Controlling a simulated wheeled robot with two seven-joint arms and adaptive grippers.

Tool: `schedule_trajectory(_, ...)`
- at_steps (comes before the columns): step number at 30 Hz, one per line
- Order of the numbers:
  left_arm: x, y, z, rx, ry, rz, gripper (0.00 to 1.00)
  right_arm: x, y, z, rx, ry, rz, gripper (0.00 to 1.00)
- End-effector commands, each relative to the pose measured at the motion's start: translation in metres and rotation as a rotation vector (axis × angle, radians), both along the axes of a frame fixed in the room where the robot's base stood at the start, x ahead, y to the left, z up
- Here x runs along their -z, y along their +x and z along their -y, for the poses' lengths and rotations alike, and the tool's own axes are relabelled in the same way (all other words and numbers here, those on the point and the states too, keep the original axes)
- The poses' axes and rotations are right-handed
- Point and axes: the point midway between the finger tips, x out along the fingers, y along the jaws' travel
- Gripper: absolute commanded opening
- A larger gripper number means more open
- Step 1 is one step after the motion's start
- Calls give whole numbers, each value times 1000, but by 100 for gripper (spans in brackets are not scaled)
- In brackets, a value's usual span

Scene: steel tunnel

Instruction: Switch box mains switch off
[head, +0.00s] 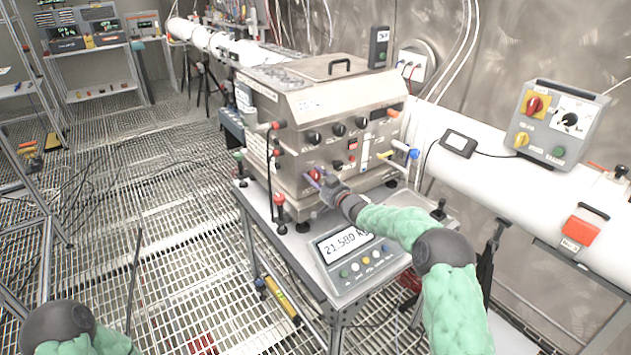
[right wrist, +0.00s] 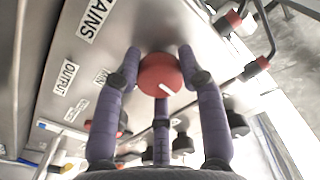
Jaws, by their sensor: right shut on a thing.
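The steel switch box (head: 300,110) stands on a scale on a table, with dark knobs on its front. My right gripper (head: 322,183) reaches the lower left of that front, at the red mains knob (head: 313,174). In the right wrist view the red knob (right wrist: 160,76) has a white pointer line slanting to the lower right. The purple fingers of my right gripper (right wrist: 160,65) are closed around the knob's sides. A label ending in "AINS" (right wrist: 96,16) is on the panel nearby. Only part of my left arm shows at the lower left; its gripper is out of view.
The scale (head: 350,262) reads about 21.580. Red and black plugs with cables (head: 278,200) are at the box's left edge. A grey control box (head: 557,122) and a red-orange block (head: 580,232) sit on the white pipe at right. Grated floor at left is mostly open.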

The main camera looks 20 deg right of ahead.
Motion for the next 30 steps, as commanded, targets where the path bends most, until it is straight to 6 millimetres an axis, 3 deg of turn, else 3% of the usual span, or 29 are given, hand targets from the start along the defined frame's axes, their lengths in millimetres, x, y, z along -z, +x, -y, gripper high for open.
schedule_trajectory(23, 5, 0, 0, 0, 0, 0, 40, -2, 0, 1, 1, -100, 39, 7)
schedule_trajectory(24, 5, 0, 0, 0, 0, 0, 40, -2, 0, 1, 1, -100, 39, 46)
schedule_trajectory(26, 5, 0, 0, 0, 0, 0, 40, -2, 0, 1, 1, -99, 39, 63)
schedule_trajectory(30, 6, 0, 0, 0, 0, 0, 40, -2, 0, 0, 0, -98, 38, 64)
